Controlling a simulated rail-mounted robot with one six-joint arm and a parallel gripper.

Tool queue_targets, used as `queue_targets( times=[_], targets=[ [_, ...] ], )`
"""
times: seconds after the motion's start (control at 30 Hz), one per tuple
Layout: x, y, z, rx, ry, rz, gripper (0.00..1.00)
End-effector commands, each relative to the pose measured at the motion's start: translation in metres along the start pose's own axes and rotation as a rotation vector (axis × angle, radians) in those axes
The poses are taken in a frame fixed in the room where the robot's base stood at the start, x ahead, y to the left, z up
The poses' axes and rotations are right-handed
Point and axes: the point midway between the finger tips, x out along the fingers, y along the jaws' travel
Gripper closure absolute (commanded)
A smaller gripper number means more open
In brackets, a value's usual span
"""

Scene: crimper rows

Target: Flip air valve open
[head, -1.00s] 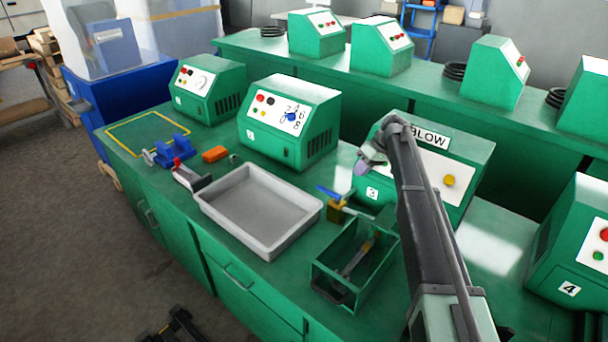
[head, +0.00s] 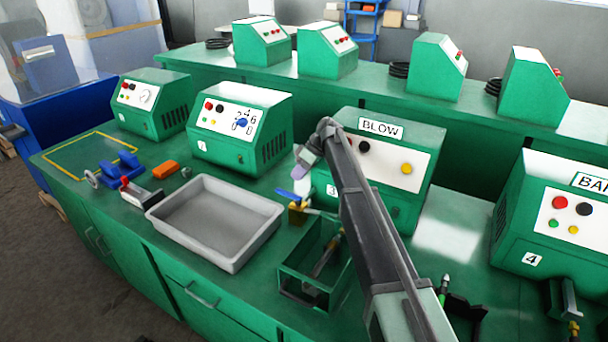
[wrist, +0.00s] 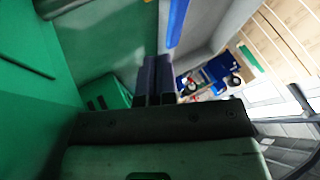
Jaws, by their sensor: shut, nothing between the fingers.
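The air valve (head: 297,208) is a small brass body with a blue lever (head: 292,197), in front of machine 3 at the back of the green open box. The lever lies roughly flat, pointing left in the head view. My gripper (head: 306,160) is just above the lever in the head view; whether they touch cannot be told. In the wrist view my gripper (wrist: 156,62) has its two dark fingers together and empty. A blue strip (wrist: 176,20), likely the lever, shows just beyond the fingertips to the right.
Machine 3 (head: 415,190), labelled BLOW, stands close behind my arm. The green box (head: 290,285) sits in front of the valve. A grey tray (head: 250,245) lies to its left, with an orange block (head: 165,168) and a blue vise (head: 118,165) beyond.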

Motion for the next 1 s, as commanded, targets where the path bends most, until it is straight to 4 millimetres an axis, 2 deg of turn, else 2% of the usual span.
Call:
queue_targets(
  times=[0.03,0.23,1.0],
  targets=[
    [0.018,0.004,0.004,-0.001,0.0,0.0,1.0],
    [0.044,0.002,0.002,0.0,0.0,0.0,1.0],
    [0.046,-0.002,-0.001,0.0,0.0,0.0,1.0]
  ],
)
